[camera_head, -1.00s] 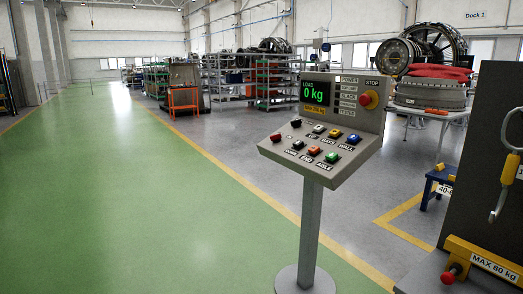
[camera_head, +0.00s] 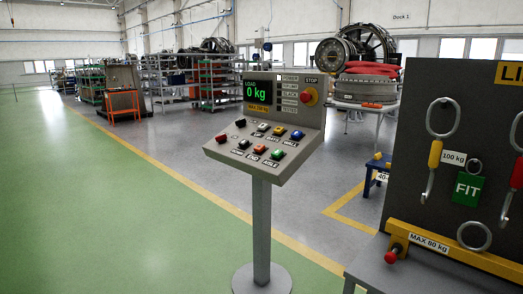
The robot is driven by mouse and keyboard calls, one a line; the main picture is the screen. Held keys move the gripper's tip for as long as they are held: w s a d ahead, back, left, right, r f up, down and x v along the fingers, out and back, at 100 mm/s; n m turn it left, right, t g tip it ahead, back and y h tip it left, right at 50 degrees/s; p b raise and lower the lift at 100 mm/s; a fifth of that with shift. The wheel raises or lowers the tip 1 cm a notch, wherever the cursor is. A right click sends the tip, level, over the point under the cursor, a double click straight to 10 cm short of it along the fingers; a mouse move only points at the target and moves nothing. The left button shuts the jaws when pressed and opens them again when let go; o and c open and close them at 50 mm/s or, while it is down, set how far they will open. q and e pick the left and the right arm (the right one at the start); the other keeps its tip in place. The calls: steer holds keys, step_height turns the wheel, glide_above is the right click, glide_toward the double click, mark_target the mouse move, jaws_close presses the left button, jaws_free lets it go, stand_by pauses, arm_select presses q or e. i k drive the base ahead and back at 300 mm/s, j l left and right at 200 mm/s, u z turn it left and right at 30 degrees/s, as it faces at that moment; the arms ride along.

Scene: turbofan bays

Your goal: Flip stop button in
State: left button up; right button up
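The grey console (camera_head: 262,165) stands on a post on the floor, in the middle of the view. Its screen (camera_head: 257,91) reads "LOAD 0 kg" in green. Several coloured push buttons sit on its sloped lower panel. Whether the stop button is in or out cannot be told at this size. Neither of my grippers shows in the view.
A dark tool board (camera_head: 450,130) with hooks and a yellow "MAX 80 kg" bar (camera_head: 440,246) stands at the right. A blue stool (camera_head: 375,175) and an engine part on a white table (camera_head: 366,92) are behind the console. The green floor (camera_head: 100,210) at left is clear.

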mark_target(305, 97)
steer(key=i+j, duration=0.25)
steer(key=i, duration=0.2)
steer(key=i+j+u, duration=0.1)
steer(key=i+j, duration=0.2)
steer(key=i, duration=0.2)
steer(key=i+j+u, duration=0.1)
steer(key=i+j, duration=0.15)
steer(key=i, duration=0.25)
steer(key=i+j, duration=0.2)
steer(key=i, duration=0.25)
